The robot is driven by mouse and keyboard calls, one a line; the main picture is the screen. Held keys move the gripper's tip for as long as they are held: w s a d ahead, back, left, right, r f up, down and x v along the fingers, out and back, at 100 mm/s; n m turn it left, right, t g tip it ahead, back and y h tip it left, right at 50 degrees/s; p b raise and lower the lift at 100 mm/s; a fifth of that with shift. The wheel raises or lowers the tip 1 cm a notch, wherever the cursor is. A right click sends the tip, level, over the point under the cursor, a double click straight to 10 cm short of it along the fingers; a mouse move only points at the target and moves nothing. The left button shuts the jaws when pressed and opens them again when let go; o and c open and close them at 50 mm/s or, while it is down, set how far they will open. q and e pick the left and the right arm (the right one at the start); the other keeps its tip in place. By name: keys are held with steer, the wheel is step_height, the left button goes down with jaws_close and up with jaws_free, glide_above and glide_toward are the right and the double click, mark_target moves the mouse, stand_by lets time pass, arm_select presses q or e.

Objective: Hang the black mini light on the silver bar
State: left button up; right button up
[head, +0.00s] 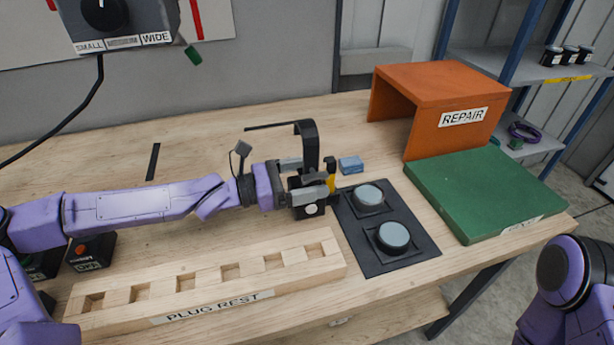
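My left gripper (316,178) reaches in from the left over the middle of the workbench. It appears shut on a black object with a tall curved hook, which looks like the black mini light (308,140). The hook rises above the fingers and bends to the left. A small dark block with a pale round face shows below the fingers, and a yellow part shows at their right. The fingers hide part of the held object. I cannot make out a silver bar in this view. Only a purple part of my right arm shows at the lower right; its gripper is out of view.
A wooden PLUG REST rack (205,283) lies in front. A black panel with two round grey knobs (386,232), a blue block (351,164), a green board (482,192) and an orange REPAIR stand (440,85) are to the right.

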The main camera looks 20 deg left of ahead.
arm_select(q)
steer(key=shift+r, duration=0.1)
steer(key=shift+a+r+p, duration=0.2)
steer(key=shift+p, duration=0.2)
steer(key=p+v, duration=0.6)
steer(key=v, duration=0.5)
steer(key=shift+s+a+f+p, duration=0.2)
steer(key=shift+s+p, duration=0.15)
